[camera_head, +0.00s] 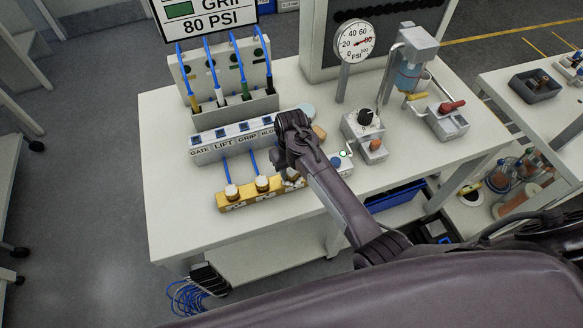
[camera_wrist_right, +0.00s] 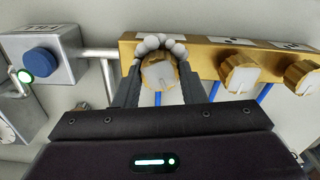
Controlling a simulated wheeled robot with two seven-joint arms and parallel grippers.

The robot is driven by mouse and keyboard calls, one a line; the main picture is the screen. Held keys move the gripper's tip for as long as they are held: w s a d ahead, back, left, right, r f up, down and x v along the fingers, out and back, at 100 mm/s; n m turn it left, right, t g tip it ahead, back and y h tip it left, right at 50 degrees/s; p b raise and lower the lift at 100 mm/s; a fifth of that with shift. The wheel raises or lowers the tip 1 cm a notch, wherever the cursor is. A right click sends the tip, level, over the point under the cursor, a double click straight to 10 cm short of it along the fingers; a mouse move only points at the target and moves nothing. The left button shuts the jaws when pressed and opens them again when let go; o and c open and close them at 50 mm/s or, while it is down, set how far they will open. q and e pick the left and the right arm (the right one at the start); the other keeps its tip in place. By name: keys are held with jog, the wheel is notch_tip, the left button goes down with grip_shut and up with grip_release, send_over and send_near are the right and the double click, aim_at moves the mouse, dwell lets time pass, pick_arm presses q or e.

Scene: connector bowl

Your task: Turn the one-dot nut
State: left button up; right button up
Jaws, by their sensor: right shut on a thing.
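A brass manifold block (camera_head: 247,199) lies along the front of the table, with white-capped brass nuts in a row; it also shows in the wrist view (camera_wrist_right: 202,60). My right gripper (camera_head: 291,168) is over its right end in the head view. In the wrist view the fingers (camera_wrist_right: 158,68) are shut around the end nut (camera_wrist_right: 158,75), with rounded grey pads about its far side. The middle nut (camera_wrist_right: 238,74) and the other end nut (camera_wrist_right: 301,77) are free. The dot mark by the held nut is hidden by the pads. My left gripper is out of view.
A grey block labelled GATE, LIFT and GRIP (camera_head: 232,142) stands behind the manifold. A box with a blue button (camera_head: 340,163) is close on its right. A pressure gauge (camera_head: 355,41), a knob box (camera_head: 365,122) and a red-lever unit (camera_head: 448,118) stand further right.

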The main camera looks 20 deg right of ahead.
jog(key=shift+m, duration=2.2)
jog(key=o, duration=1)
jog(key=shift+w+r, duration=0.1)
